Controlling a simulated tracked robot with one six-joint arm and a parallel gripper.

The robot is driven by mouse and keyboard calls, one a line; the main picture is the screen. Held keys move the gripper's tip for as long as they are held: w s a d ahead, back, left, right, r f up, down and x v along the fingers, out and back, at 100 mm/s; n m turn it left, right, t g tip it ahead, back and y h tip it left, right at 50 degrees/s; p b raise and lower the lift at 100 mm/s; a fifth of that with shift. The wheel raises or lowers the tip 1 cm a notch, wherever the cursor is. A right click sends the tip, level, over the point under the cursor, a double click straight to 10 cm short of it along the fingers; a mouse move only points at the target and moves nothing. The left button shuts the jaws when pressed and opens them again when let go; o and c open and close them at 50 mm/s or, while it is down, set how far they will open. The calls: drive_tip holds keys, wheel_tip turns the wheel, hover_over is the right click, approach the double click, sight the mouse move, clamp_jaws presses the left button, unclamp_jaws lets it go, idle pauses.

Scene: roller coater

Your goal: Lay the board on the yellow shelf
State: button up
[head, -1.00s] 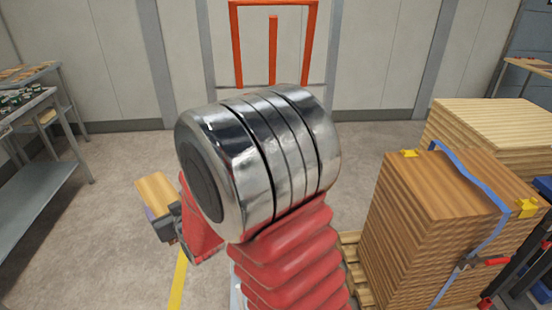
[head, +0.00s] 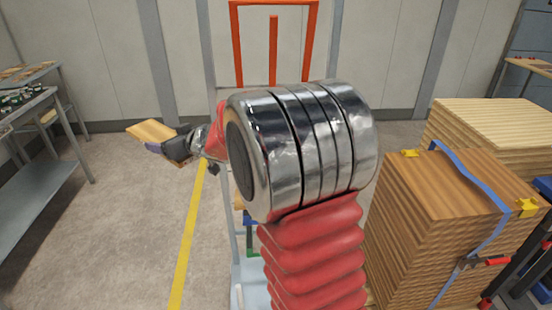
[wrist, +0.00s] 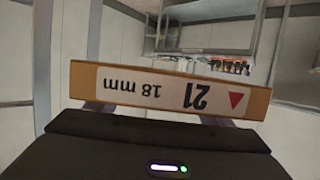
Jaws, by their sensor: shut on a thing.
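The board (head: 150,131) is a small light-wood piece held out at the left of the head view. My gripper (head: 163,148) is shut on it, and my arm hides part of the middle of the scene. In the wrist view the board (wrist: 85,82) shows its edge, with a white label reading "21" and "18 mm" upside down and a red triangle. My gripper (wrist: 160,112) grips it from below in that view. I cannot make out a yellow shelf in either view.
A grey shelved table (head: 35,185) with small items stands at the left. A strapped wood stack (head: 425,225) and a paler stack (head: 490,120) stand at the right. An orange frame (head: 236,60) is behind my arm. The floor (head: 130,240) at left is clear, with a yellow line (head: 187,250).

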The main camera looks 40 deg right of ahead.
drive_tip(key=s+d+r+n+g+y, duration=0.1)
drive_tip(key=d+r+n+g+y, duration=0.2)
drive_tip(key=d+r+n+y, duration=0.45)
drive_tip(key=s+d+f+g+y, duration=0.1)
drive_tip(key=s+d+f, duration=0.1)
drive_tip(key=s+d, duration=0.6)
drive_tip(key=s+d+f+n+g, duration=0.1)
drive_tip(key=s+d+f+g, duration=0.1)
drive_tip(key=s+d, duration=0.6)
drive_tip(key=d, duration=0.6)
drive_tip(key=shift+s+d+f+y, duration=0.2)
drive_tip(key=shift+s+f+y, duration=0.15)
drive_tip(key=shift+s, duration=0.05)
drive_tip(key=shift+f, duration=0.1)
drive_tip(key=shift+f, duration=2.4)
drive_tip(key=shift+f, duration=2.5)
drive_tip(key=shift+f, duration=0.15)
